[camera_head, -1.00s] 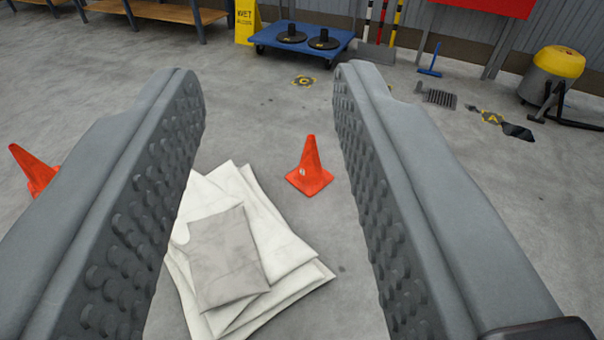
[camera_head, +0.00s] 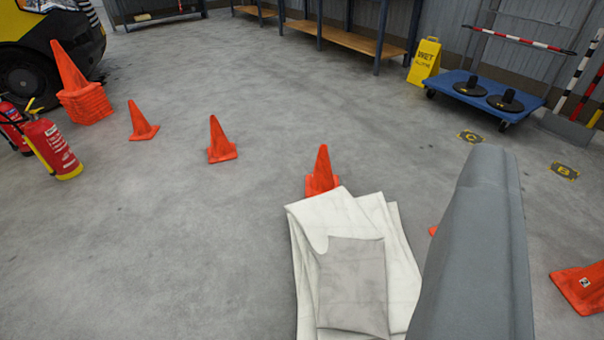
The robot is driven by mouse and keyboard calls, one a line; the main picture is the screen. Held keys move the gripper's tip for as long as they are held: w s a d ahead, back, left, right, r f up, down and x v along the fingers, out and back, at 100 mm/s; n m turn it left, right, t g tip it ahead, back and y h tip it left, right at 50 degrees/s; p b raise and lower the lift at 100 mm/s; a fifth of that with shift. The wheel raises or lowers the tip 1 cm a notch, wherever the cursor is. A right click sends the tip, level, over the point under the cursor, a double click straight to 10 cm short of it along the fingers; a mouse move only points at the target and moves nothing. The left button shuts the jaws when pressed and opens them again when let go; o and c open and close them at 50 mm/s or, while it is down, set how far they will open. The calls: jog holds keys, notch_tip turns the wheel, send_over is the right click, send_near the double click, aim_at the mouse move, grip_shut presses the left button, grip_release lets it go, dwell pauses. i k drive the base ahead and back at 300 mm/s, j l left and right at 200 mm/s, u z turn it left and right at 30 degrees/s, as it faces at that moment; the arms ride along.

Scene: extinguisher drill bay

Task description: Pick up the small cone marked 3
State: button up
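Several orange cones stand on the floor. A cone (camera_head: 583,288) at the right edge is cut off and bears a small pale mark that I cannot read. A sliver of orange (camera_head: 433,230) shows beside my finger, the rest of it hidden. Another cone (camera_head: 322,172) stands just behind the folded cloth. Two more cones (camera_head: 221,141) (camera_head: 141,123) stand farther left. I see no readable 3 on any of them. One grey finger of my gripper (camera_head: 482,250) shows at the lower right, seen on its smooth side. The other finger is not visible, and nothing held shows.
A folded white cloth (camera_head: 408,262) with a grey piece on top lies low in the centre. Two extinguishers (camera_head: 52,148) and a cone stack (camera_head: 86,104) stand left. A yellow sign (camera_head: 425,62) and blue trolley (camera_head: 455,80) stand at the back right. The left middle floor is clear.

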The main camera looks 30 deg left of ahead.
aim_at(322, 180)
jog(key=j+z, duration=0.45)
jog(key=j, duration=2.1)
jog(key=i+j+z, duration=0.2)
jog(key=j, duration=1.05)
jog(key=j+z, duration=0.2)
jog(key=j, duration=1)
jog(key=i+j, duration=0.1)
jog(key=j, duration=0.4)
jog(key=i+j, duration=0.1)
jog(key=j, duration=0.4)
jog(key=z, duration=0.05)
